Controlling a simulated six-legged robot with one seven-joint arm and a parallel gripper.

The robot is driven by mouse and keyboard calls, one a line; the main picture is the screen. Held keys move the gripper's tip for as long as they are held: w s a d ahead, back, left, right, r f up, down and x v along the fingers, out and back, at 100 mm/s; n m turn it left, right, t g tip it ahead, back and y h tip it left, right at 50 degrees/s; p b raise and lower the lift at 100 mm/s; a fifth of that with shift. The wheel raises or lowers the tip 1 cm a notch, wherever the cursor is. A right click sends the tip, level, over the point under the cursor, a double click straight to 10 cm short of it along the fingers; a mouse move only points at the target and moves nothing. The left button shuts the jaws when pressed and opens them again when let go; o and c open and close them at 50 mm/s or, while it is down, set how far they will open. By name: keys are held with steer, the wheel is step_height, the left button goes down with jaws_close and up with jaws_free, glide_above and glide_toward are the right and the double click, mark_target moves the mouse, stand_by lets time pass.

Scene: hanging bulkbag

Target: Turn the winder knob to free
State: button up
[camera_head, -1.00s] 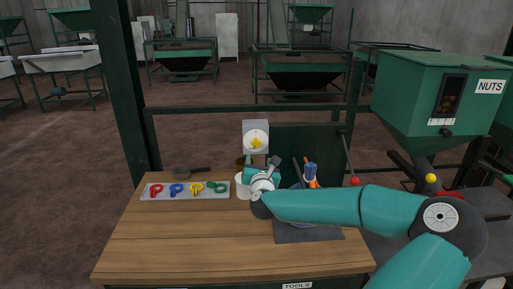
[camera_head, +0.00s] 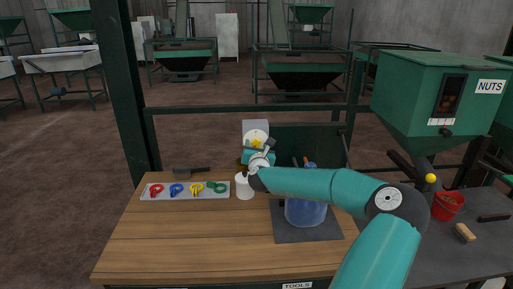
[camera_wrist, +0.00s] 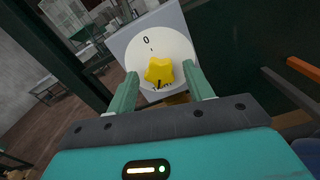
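The winder knob (camera_head: 256,143) is yellow and lobed, on a round white dial (camera_head: 248,134) in a grey panel at the back of the workbench. In the wrist view the knob (camera_wrist: 158,72) sits at the middle of the dial (camera_wrist: 181,45), with a "0" mark above it and a dark pointer toward small lettering below, too small to read. My gripper (camera_wrist: 158,92) is open, its two green fingers on either side of the knob and apart from it. In the head view my gripper (camera_head: 261,149) covers the lower part of the panel.
A tray (camera_head: 150,196) with several coloured tools, a white cup (camera_head: 244,187) and a blue container (camera_head: 305,212) on a dark mat stand on the bench. A green NUTS hopper (camera_head: 420,95) and a red bucket (camera_head: 447,205) are on the right.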

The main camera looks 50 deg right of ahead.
steer(key=c, duration=0.8)
